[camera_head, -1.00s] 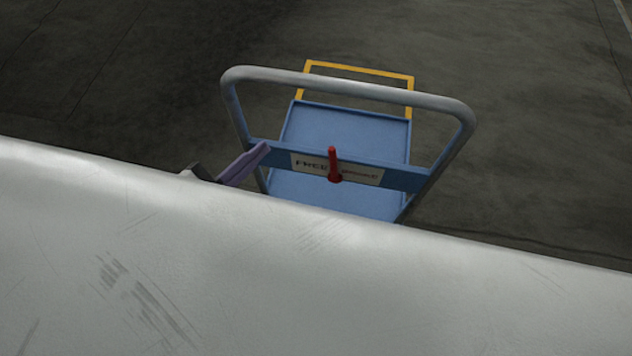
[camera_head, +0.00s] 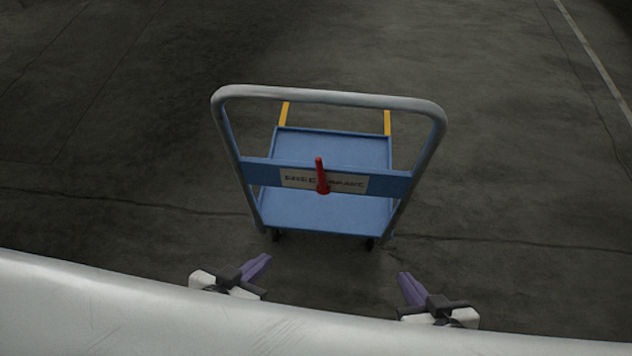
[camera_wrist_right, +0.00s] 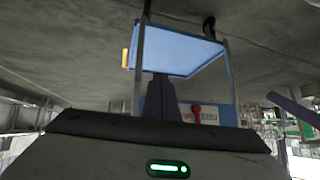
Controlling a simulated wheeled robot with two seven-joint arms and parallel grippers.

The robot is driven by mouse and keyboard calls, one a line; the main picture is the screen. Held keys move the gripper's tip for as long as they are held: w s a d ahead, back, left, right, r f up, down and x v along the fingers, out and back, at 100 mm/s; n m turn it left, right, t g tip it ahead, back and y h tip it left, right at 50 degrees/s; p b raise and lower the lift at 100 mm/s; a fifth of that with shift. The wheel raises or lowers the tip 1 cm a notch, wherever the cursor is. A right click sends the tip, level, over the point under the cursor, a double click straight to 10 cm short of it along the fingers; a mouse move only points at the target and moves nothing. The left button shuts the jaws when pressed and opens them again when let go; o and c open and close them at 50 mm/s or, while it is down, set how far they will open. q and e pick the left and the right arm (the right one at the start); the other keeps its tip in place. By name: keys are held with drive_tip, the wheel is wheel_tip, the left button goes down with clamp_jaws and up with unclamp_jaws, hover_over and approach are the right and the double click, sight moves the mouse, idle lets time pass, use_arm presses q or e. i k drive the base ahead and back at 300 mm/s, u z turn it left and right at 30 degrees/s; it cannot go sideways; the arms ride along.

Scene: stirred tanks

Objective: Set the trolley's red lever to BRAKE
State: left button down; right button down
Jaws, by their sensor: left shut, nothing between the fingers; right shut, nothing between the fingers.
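The blue trolley (camera_head: 335,210) stands ahead of me with a grey tube handle (camera_head: 330,97). A blue crossbar carries a white label plate (camera_head: 350,184) with FREE on its left and a word that looks like BRAKE on its right. The red lever (camera_head: 322,178) stands near upright at the middle of the plate, its top leaning slightly left. My left gripper (camera_head: 262,264) and right gripper (camera_head: 408,285) are both shut and empty, on the near side of the trolley and apart from it. In the right wrist view the trolley (camera_wrist_right: 180,50) appears upside down, with the red lever (camera_wrist_right: 197,112) partly in sight.
A pale, scuffed surface (camera_head: 120,310) fills the bottom of the head view. Yellow bars (camera_head: 387,122) stand at the trolley's far end. The dark floor (camera_head: 520,150) around the trolley is clear.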

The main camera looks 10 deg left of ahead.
sight(323, 188)
drive_tip(key=z, duration=0.55)
drive_tip(key=k, duration=1.3)
drive_tip(key=z, duration=0.35)
drive_tip(key=i, duration=0.45)
drive_tip(key=u, duration=1.05)
drive_tip(key=i, duration=0.5)
drive_tip(key=u, duration=0.45)
